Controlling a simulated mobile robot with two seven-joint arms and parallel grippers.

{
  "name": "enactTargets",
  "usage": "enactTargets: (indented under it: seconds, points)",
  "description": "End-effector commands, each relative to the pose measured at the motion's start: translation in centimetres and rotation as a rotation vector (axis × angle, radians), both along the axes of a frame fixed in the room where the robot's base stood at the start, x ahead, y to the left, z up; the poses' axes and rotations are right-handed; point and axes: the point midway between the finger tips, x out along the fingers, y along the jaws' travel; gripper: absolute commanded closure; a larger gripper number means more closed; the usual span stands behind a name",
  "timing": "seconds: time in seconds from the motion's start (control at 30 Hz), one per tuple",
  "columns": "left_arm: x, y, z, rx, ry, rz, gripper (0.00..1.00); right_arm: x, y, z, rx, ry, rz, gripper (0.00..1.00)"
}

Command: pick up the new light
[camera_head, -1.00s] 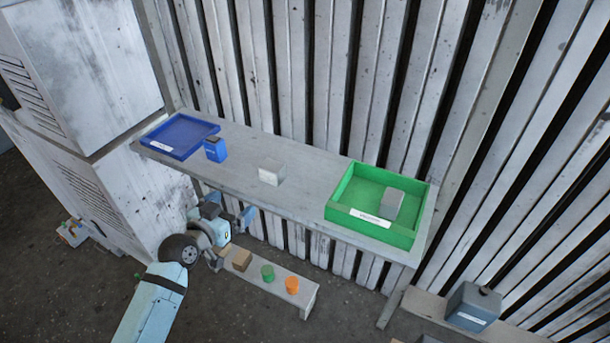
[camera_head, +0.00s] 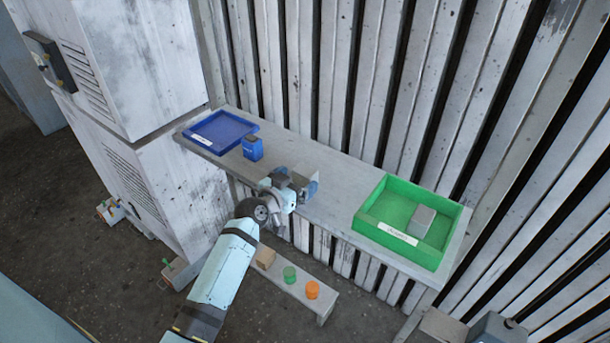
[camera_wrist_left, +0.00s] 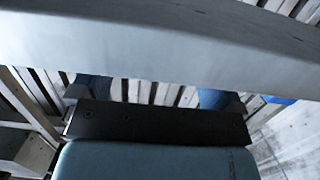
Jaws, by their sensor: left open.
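I cannot make out a thing that is plainly a light. The pale block seen earlier on the middle of the grey shelf (camera_head: 345,200) is now mostly or wholly covered by my left gripper (camera_head: 298,181). That gripper is open at the shelf's front edge. Its blue fingers also show in the left wrist view (camera_wrist_left: 150,95), partly hidden by a broad pale grey surface. I cannot tell whether they touch the block. A grey block (camera_head: 421,221) lies in the green tray (camera_head: 452,249). My right gripper is not in view.
A blue tray (camera_head: 237,128) and a small blue box (camera_head: 253,149) are at the shelf's left. A low bench (camera_head: 322,307) below holds a brown block (camera_head: 265,258), a green piece (camera_head: 290,275) and an orange piece (camera_head: 312,289). A ribbed wall stands behind.

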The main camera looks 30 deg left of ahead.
Motion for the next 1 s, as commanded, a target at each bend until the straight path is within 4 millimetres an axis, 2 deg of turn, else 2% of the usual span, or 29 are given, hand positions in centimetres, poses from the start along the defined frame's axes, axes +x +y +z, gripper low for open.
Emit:
enactTargets:
  seconds: [0.1, 0.2, 0.5, 0.57, 0.7, 0.77, 1.0]
  points:
    - [1.9, -0.7, 0.0, -0.004, -0.001, 0.001, 0.06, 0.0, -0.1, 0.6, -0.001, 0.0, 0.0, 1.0]
    - [3.0, -0.7, -0.3, -0.001, -0.001, 0.0, 0.06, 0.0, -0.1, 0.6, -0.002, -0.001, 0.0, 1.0]
    - [3.5, -0.8, -0.5, -0.001, 0.0, 0.0, 0.06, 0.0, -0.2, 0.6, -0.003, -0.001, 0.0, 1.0]
    - [3.5, -0.8, -0.5, -0.001, 0.0, 0.0, 0.18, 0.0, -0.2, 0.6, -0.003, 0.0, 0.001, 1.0]
    - [3.5, -0.8, -0.5, -0.001, 0.0, 0.0, 0.5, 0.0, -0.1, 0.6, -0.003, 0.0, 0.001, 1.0]
    - [3.5, -0.8, -0.5, -0.001, 0.0, 0.0, 0.62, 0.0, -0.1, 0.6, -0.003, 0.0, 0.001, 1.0]
    - [3.5, -0.8, -0.4, 0.0, -0.001, 0.0, 0.62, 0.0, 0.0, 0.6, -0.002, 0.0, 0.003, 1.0]
